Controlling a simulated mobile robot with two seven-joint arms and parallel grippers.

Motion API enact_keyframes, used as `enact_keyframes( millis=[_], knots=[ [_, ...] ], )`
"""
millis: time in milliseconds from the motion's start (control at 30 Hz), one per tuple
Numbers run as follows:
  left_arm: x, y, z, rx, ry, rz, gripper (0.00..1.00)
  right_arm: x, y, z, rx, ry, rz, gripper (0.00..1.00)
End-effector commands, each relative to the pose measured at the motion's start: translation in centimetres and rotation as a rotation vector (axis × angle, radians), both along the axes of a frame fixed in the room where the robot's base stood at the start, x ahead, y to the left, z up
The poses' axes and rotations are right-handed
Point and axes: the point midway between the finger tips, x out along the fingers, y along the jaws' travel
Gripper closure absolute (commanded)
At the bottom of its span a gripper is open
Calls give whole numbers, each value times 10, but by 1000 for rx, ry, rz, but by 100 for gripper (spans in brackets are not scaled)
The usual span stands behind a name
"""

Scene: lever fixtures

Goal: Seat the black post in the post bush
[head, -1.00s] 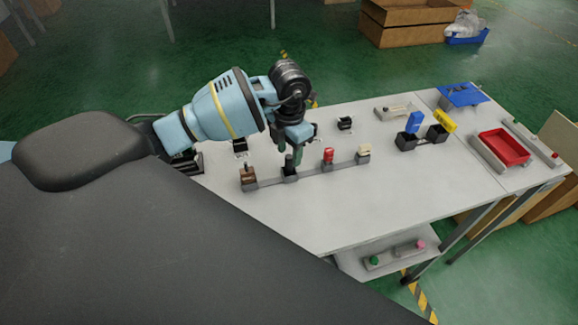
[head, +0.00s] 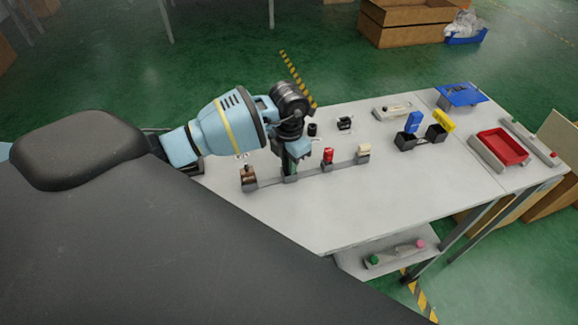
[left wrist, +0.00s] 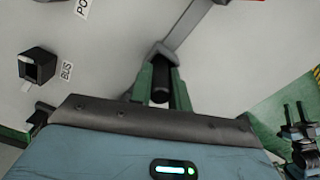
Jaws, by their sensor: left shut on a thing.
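My left gripper (head: 291,168) is low over the rail in the head view, its fingers shut on the black post. In the left wrist view, the dark post (left wrist: 160,88) stands between the two green fingers, just at a grey rail holder (left wrist: 160,50). The fingers hide most of the post; I cannot tell how deep it sits in that holder. A label starting "PO" (left wrist: 83,7) shows at the top of the left wrist view.
The rail (head: 308,170) also carries a brown piece (head: 248,173), a red piece (head: 327,155) and a cream piece (head: 363,149). A square black box (left wrist: 38,65) stands beside a "BUS" label. Another black fixture (head: 345,123) stands further back. The front tabletop is clear.

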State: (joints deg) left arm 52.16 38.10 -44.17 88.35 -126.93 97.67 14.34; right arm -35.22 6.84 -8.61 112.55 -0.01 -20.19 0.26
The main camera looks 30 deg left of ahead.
Motion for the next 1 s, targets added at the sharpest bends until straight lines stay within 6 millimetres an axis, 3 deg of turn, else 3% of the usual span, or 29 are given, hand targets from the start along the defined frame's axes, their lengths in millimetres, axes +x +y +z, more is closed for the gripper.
enact_keyframes(
  millis=[367, 633, 1000],
  knots=[
    [1, 0, 6, 0, -2, 0, 100, -1, -1, -1, -2, 2, 2, 64],
    [1, 1, 37, 1, -3, 0, 100, -3, -1, -4, -3, 9, 3, 64],
    [-50, -70, 43, -2, 0, -8, 100, -2, -1, -2, -3, 6, 3, 64]
  ],
)
